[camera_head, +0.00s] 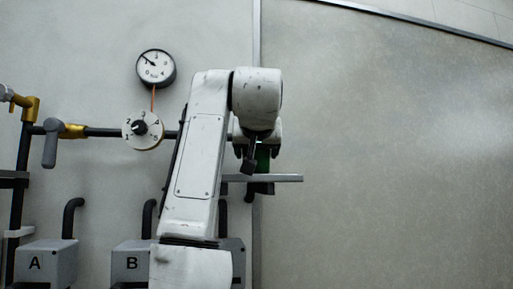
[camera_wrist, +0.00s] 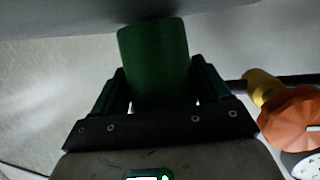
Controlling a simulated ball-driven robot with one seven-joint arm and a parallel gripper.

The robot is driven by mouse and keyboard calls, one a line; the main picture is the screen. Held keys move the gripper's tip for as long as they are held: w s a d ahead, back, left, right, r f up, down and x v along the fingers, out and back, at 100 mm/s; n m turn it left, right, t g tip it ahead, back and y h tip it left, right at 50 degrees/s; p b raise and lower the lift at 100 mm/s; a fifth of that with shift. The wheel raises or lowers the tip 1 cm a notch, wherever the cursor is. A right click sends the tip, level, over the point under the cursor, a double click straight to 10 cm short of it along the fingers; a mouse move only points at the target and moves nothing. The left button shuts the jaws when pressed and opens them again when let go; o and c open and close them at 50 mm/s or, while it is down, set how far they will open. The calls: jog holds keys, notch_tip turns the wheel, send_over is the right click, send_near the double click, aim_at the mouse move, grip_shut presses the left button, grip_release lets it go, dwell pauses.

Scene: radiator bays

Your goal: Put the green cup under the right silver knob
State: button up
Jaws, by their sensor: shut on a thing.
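The green cup (camera_wrist: 153,52) stands out between the two dark fingers of my gripper (camera_wrist: 157,82) in the wrist view. The fingers press on both its sides. In the head view only a narrow green strip of the cup (camera_head: 263,157) shows, because my gripper (camera_head: 257,155) and arm cover the rest. There the cup appears just above a grey shelf (camera_head: 288,178). I cannot tell whether it touches the shelf. No silver knob can be made out clearly; my arm hides part of the pipe wall.
A gauge (camera_head: 156,68) and a numbered dial (camera_head: 143,130) are left of my arm. A grey-handled valve (camera_head: 50,143) is farther left. Boxes A (camera_head: 47,263) and B (camera_head: 131,262) stand below. The wrist view shows an orange knob (camera_wrist: 292,116) at right. The right wall is bare.

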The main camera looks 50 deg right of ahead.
jog(key=shift+f, duration=0.3)
jog(key=o, duration=1)
jog(key=shift+r, duration=0.1)
jog(key=shift+s+r, duration=0.1)
jog(key=shift+r, duration=0.05)
jog(key=b+v, duration=0.4)
jog(key=v, duration=0.8)
